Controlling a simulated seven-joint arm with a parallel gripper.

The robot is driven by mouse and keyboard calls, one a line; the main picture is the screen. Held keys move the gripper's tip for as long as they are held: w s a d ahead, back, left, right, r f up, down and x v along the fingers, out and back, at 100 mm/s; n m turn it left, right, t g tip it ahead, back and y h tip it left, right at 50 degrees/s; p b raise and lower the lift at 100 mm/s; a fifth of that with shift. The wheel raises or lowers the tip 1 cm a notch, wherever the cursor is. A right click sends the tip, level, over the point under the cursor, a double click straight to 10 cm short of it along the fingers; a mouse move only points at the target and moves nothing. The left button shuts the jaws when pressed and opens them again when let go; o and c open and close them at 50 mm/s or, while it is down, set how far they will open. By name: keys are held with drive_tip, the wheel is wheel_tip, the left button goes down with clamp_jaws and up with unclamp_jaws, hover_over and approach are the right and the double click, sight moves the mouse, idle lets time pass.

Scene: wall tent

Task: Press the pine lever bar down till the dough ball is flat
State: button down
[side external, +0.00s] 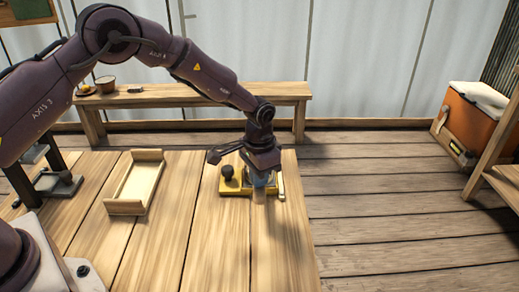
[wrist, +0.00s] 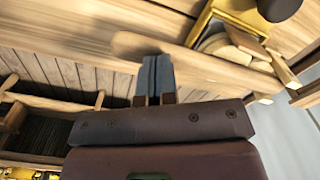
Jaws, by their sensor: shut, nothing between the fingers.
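The pine lever bar (wrist: 200,63) runs across the wrist view from its rounded end at the left to the yellow press at the right. In the side view its pale end (side external: 259,196) shows just below my gripper. My gripper (side external: 262,183) points down over the bar near that end. Its two grey-blue fingers (wrist: 155,65) are together and empty, overlapping the bar in the wrist view; I cannot tell whether they touch it. The yellow press base (side external: 231,188) sits on the table. I cannot make out the dough ball clearly; a pale rounded piece shows beside the bar.
A dark round knob (side external: 228,171) stands at the press's left. A shallow wooden tray (side external: 137,186) lies left on the plank table (side external: 215,245). A bench (side external: 190,96) with small pots stands behind. An orange cooler (side external: 476,118) stands far right. The table's front middle is clear.

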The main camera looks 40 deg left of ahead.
wheel_tip(320, 180, up, 10)
idle(1.2)
drive_tip(key=s+a+r+n+t, duration=0.1)
drive_tip(key=s+r, duration=0.4)
drive_tip(key=s, duration=0.5)
drive_tip(key=s+a+r+n+t, duration=0.1)
drive_tip(key=s+a+r, duration=0.3)
drive_tip(key=s, duration=0.5)
drive_tip(key=s+a+r+n+t, duration=0.1)
drive_tip(key=s+a+r+t, duration=0.1)
drive_tip(key=s+r, duration=0.6)
drive_tip(key=s+t, duration=0.1)
drive_tip(key=s, duration=0.1)
drive_tip(key=shift+s+a+t, duration=0.2)
drive_tip(key=shift+s+t, duration=0.1)
drive_tip(key=c, duration=1.8)
unclamp_jaws()
drive_tip(key=shift+c, duration=0.2)
